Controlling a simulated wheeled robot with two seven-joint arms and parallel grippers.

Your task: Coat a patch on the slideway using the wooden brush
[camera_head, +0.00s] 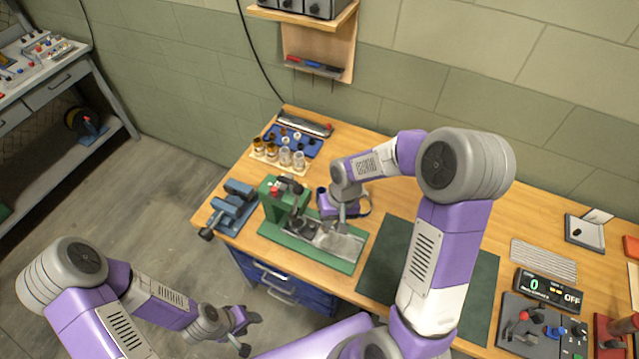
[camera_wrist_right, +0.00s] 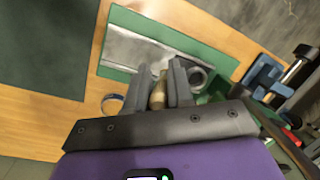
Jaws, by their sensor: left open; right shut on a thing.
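My right gripper (camera_head: 341,222) hangs over the green machine on the wooden table. It is shut on the wooden brush (camera_wrist_right: 158,92), whose tan handle shows between the fingers in the right wrist view. The bristles are hidden. The slideway (camera_head: 343,243) is a grey metal surface on the green base, just below and beside the right gripper. It also shows in the right wrist view (camera_wrist_right: 150,48), beyond the fingertips. I cannot tell whether the brush touches it. My left gripper (camera_head: 246,332) is open and empty, low in front of the table, away from the machine.
A blue vise (camera_head: 233,203) stands at the table's left edge. Several small bottles (camera_head: 279,153) stand behind the machine near a blue tray (camera_head: 300,140). A dark green mat (camera_head: 387,262) lies right of the machine. A digital display (camera_head: 545,286) and control boxes sit further right.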

